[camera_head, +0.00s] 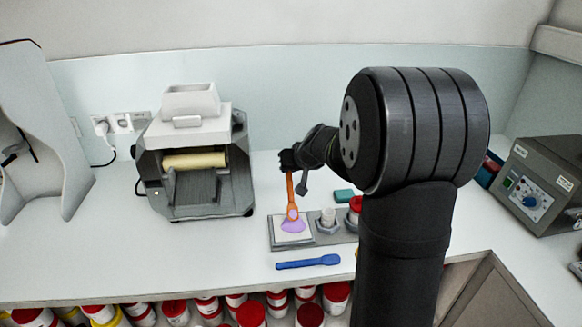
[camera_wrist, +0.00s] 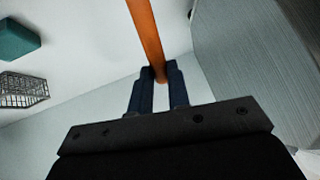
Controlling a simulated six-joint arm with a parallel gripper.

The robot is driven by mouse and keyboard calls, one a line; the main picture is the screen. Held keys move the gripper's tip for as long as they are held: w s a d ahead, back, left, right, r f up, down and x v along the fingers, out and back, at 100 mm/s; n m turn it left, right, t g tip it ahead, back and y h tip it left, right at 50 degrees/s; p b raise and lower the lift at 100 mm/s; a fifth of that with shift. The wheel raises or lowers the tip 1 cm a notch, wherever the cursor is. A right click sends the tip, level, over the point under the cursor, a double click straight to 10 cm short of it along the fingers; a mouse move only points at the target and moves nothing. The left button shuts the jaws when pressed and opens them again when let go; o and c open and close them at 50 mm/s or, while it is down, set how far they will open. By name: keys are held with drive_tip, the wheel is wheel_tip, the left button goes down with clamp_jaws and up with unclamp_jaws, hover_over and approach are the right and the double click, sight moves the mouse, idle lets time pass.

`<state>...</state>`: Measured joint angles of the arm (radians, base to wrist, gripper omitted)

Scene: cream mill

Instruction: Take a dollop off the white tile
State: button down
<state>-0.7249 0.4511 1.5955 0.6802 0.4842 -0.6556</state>
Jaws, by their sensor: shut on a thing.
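The white tile (camera_head: 281,238) lies on a grey tray (camera_head: 275,247) on the bench in the head view. A lilac dollop (camera_head: 295,226) sits on it. My gripper (camera_head: 288,160) is above the tile, shut on the handle of an orange spatula (camera_head: 290,188) that points down. The spatula's lower end is at the dollop; I cannot tell how deep it is in it. In the wrist view my two fingers (camera_wrist: 158,82) pinch the orange handle (camera_wrist: 145,30). The tile and dollop do not show there.
A blue spatula (camera_head: 308,262) lies in front of the tray. Right of the tile are a small white-topped piece (camera_head: 328,217) and a red-lidded jar (camera_head: 355,204). A teal block (camera_head: 344,195) lies behind. The mill (camera_head: 195,155) stands at the back left. Bench left is clear.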

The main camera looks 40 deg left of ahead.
drive_tip(key=shift+f, duration=0.6)
idle(1.1)
drive_tip(key=shift+r, duration=3.1)
drive_tip(key=w+d+m+t+h, duration=0.2)
drive_tip(key=w+d+m, duration=0.25)
drive_tip(key=d, duration=0.75)
drive_tip(key=w+d+m+t+h, duration=0.25)
drive_tip(key=w+d, duration=0.35)
drive_tip(key=d, duration=0.6)
drive_tip(key=d+r+m+h, duration=0.2)
drive_tip(key=d+m, duration=0.4)
drive_tip(key=d, duration=1.6)
drive_tip(key=shift+w+t+h, duration=0.25)
drive_tip(key=shift+t+h, duration=0.1)
drive_tip(key=shift+h, duration=0.4)
